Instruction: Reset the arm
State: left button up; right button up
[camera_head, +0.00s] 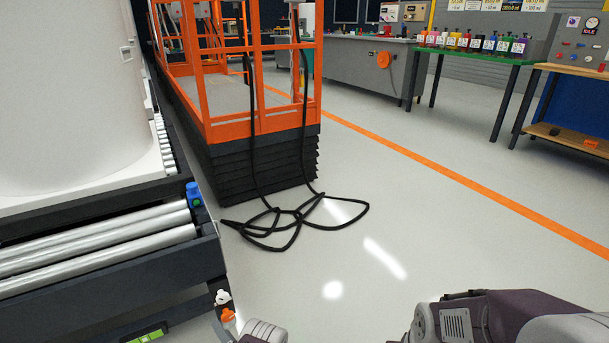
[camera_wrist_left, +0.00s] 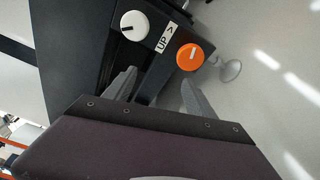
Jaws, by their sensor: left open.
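My left gripper (camera_head: 236,328) shows only in part at the bottom edge of the head view, beside the dark roller frame's corner. In the left wrist view my left gripper (camera_wrist_left: 160,88) is open, its two grey fingers apart with nothing between them. Ahead of the fingers is a dark panel with a white knob (camera_wrist_left: 133,25), an "UP >" label (camera_wrist_left: 166,37) and an orange knob (camera_wrist_left: 190,57). The head view also shows the white knob (camera_head: 222,297) and the orange knob (camera_head: 228,315). My right arm's purple and grey link (camera_head: 520,315) is at the lower right; its gripper is out of view.
A roller frame (camera_head: 100,240) bears a large white tank (camera_head: 70,90) at left. A blue knob (camera_head: 193,190) sits on its corner. An orange-railed lift (camera_head: 240,125) stands behind, with black cable (camera_head: 290,225) on the floor. Open floor lies at centre right before benches.

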pick_arm(q)
jog(key=s+a+r+n+g+y+p, duration=0.1)
jog(key=s+a+r+n+g+p, duration=0.1)
jog(key=s+r+n+g, duration=0.25)
jog(key=s+a+r+n+g+p, duration=0.1)
jog(key=a+r+n+g+p, duration=0.1)
jog(key=r+n+g, duration=0.35)
jog(key=s+a+r+n+g+y+p, duration=0.1)
jog(key=s+a+r+n+g, duration=0.15)
jog(key=r+n, duration=0.45)
jog(key=s+d+r+n+g+h+p, duration=0.3)
jog(key=s+d+r+n+h+p, duration=0.3)
jog(key=s+d+r+n+h, duration=0.75)
jog(key=w+d+r+n+t+h+p, duration=0.1)
jog(key=w+d+r+n+t+p, duration=0.3)
jog(key=r+n, duration=0.55)
notch_tip(320, 180, up, 35)
jog(key=s+n+p, duration=0.1)
jog(key=n+p, duration=0.1)
jog(key=p, duration=3.4)
jog(key=shift+f+p, duration=0.2)
jog(key=shift+p, duration=0.2)
pick_arm(e)
notch_tip(320, 180, up, 53)
pick_arm(q)
jog(key=shift+d, duration=0.1)
jog(key=shift+s, duration=0.1)
